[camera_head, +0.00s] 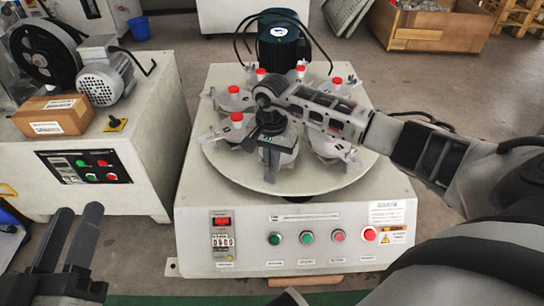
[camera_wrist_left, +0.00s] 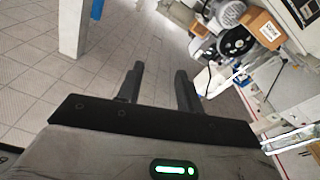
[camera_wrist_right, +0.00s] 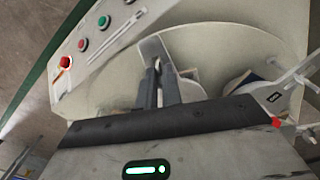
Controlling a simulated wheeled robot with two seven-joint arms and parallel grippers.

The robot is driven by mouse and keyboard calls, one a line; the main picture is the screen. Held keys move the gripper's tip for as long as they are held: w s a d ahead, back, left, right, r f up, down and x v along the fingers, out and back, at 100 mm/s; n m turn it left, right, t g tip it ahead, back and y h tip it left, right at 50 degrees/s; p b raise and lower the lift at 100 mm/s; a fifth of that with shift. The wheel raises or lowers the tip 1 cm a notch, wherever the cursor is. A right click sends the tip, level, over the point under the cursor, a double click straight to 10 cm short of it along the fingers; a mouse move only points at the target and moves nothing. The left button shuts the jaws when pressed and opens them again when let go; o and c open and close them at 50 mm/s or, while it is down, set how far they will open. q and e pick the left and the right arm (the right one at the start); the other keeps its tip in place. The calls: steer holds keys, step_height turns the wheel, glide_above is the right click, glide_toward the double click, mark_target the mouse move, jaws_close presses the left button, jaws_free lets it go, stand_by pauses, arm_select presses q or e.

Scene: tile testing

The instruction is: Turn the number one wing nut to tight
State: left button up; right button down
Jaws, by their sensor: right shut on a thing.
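The round plate (camera_head: 330,184) of the tile testing machine carries several pale jars with red knobs, such as the knob (camera_head: 237,118), and grey wing nuts, such as one wing nut (camera_head: 347,152) at the right. My right gripper (camera_head: 271,174) points down at the front of the plate, over the front jar. In the right wrist view its fingers (camera_wrist_right: 158,76) are close together, shut on a wing nut that they mostly hide. I cannot read any number on it. My left gripper (camera_head: 78,215) is open and empty at lower left; it also shows in the left wrist view (camera_wrist_left: 159,78).
The machine's front panel (camera_head: 300,266) has buttons and a red switch. A second machine (camera_head: 120,150) with a motor and cardboard box (camera_head: 54,116) stands left. A dark motor (camera_head: 283,38) stands behind the plate. Neighbouring jars crowd my right gripper. Floor is free between the machines.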

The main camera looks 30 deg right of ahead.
steer(key=m+p, duration=0.1)
steer(key=m, duration=0.1)
steer(key=shift+r+m, duration=0.1)
steer(key=shift+m, duration=0.2)
steer(key=shift+w+m+p, duration=0.1)
steer(key=shift+m+p, duration=0.25)
steer(key=shift+m, duration=0.55)
arm_select(q)
steer(key=shift+s+a+f+g+y+p, duration=0.15)
steer(key=shift+s+f+g+y+p, duration=0.3)
steer(key=shift+f+p, duration=0.35)
steer(key=shift+s+a+f+g+y+p, duration=0.15)
steer(key=shift+f+g+y+p, duration=0.25)
steer(key=shift+f+g+p, duration=0.4)
steer(key=shift+s+a+f+g+y+p, duration=0.1)
steer(key=shift+s+f+g+y+p, duration=0.3)
steer(key=shift+f+p, duration=0.4)
arm_select(e)
steer(key=shift+w+m, duration=0.15)
steer(key=shift+m, duration=2.85)
steer(key=shift+w+m, duration=0.15)
steer(key=shift+m, duration=2.85)
steer(key=c, duration=1.6)
jaws_free()
steer(key=shift+o, duration=0.2)
